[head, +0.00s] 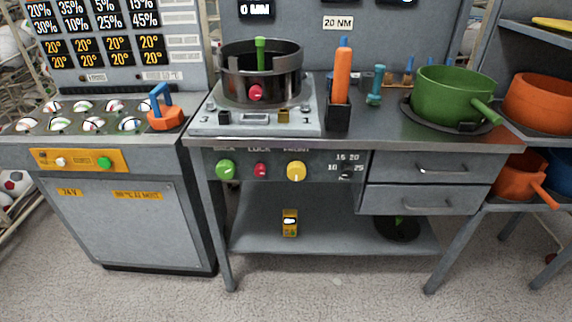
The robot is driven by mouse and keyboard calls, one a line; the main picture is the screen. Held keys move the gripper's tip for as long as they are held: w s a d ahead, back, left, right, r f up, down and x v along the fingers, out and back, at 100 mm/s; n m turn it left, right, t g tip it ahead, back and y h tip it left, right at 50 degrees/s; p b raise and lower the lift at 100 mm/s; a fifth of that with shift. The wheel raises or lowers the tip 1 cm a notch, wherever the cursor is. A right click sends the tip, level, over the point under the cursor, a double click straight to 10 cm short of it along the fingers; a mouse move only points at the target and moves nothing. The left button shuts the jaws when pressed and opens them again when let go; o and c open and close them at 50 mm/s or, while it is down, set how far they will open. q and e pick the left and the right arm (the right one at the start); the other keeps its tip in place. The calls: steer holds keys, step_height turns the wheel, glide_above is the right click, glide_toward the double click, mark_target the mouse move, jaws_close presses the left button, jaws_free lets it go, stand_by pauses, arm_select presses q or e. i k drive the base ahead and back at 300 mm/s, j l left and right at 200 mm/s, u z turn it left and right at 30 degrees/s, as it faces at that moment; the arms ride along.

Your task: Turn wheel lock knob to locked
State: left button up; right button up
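Under the workbench top is a dark control panel (330,155) with a green knob (225,169), a red knob (261,171) and a yellow knob (296,171) in a row. The small label above the red knob seems to read "LOCK", but the lettering is partly blurred. I cannot tell which way the red knob is turned. Another red knob (256,93) sits on the front of the round press device above. Neither of my grippers is in view.
A dial (347,172) with numbers is right of the knobs, beside two drawers (425,168). A green pot (450,95) and an orange-handled tool (342,75) stand on the bench. A grey cabinet (130,225) is at left. The floor in front is clear.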

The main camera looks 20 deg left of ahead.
mark_target(260, 169)
steer(key=i+j+u, duration=0.15)
steer(key=j, duration=0.3)
steer(key=i+j+u, duration=0.1)
steer(key=i+j, duration=0.3)
steer(key=i+j+u, duration=0.15)
steer(key=i+j, duration=0.15)
steer(key=j, duration=0.2)
